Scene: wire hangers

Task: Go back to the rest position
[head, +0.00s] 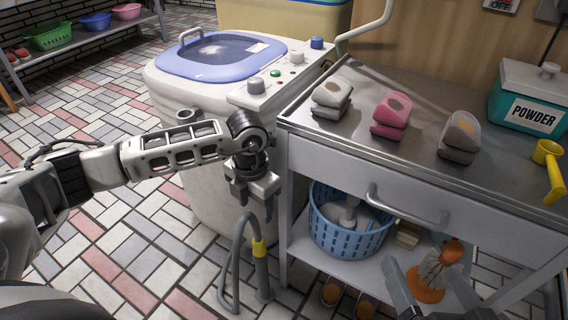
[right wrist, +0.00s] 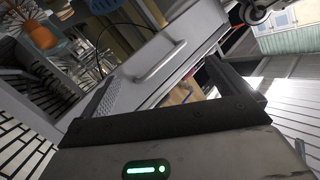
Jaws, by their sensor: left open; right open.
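My left arm reaches in from the left in the head view. Its left gripper (head: 256,198) points down in front of the white washing machine (head: 185,115), open and empty, just above a grey bent hose with a yellow band (head: 259,248). My right gripper (head: 428,275) is at the lower right of the head view, in front of the metal cart (head: 385,195). It is open, with nothing seen between its fingers. In the right wrist view its jaws (right wrist: 168,88) are spread, with the cart's drawer and handle beyond them.
On the cart top stand a pink two-layer block (head: 391,112), two grey ones, a teal POWDER box (head: 527,98) and a yellow scoop (head: 550,165). A blue basket (head: 350,228) and an orange brush (head: 434,275) are on the lower shelf. The tiled floor at left is clear.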

